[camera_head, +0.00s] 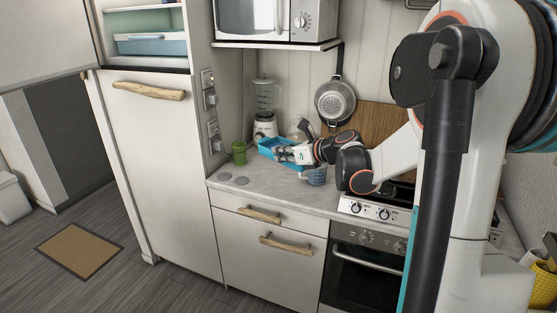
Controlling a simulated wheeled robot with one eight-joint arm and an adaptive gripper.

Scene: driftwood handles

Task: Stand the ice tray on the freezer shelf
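The ice tray appears to be the bright blue tray (268,148) on the counter against the back wall. My gripper (289,154) is at the tray's right side, reaching in from the right. It overlaps the tray in this view, and the fingers are too small to tell whether they are open or closed on it. The freezer compartment (150,63) is at the upper left with its door (40,40) swung open to the left. Inside it are teal and pale bins (150,46); the top of the compartment is cut off by the frame.
A blender (265,100), a green cup (239,153) and a blue patterned mug (316,176) stand near the tray. A microwave (262,18) sits on a shelf above. A pan (335,102) hangs on the wall. The stove (375,209) is at right.

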